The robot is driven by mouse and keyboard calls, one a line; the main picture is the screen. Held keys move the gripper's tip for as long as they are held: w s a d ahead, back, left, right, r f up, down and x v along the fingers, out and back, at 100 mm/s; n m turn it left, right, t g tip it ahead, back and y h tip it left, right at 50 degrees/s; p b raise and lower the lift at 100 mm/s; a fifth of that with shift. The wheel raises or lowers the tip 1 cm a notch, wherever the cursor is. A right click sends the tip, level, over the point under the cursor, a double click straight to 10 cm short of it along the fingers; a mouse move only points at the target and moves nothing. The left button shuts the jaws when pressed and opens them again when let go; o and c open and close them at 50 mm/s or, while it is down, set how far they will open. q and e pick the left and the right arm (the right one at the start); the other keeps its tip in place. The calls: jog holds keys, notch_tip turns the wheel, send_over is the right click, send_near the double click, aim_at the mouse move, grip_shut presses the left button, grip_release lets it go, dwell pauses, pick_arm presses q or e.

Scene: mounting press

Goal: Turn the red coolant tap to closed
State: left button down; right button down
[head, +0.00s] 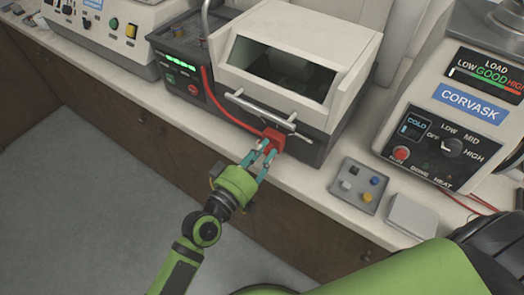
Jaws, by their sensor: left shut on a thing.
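The red coolant tap (273,138) is on the lower front of the middle machine (313,60), the one with a cream hood and dark window. A red hose runs to it from the dark panel at the left. My left gripper (266,152) reaches up to the tap from below, its teal fingers shut on the tap. The fingers hide part of it, and I cannot tell how far it is turned. My right gripper is not in view; a green arm part of mine fills the lower right.
A press labelled Corvask (462,105) stands at the right. A small button box (358,184) and a pale grey block (411,214) sit near the bench edge. A silver bar (262,108) crosses the machine just above the tap. Another machine (105,35) is at the left.

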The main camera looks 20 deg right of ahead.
pick_arm(q)
jog(key=shift+s+d, duration=0.15)
jog(key=c, duration=1)
grip_release()
jog(key=shift+a, duration=0.2)
jog(key=v, duration=1.1)
jog(key=shift+s+a, duration=0.2)
jog(key=shift+s, duration=0.2)
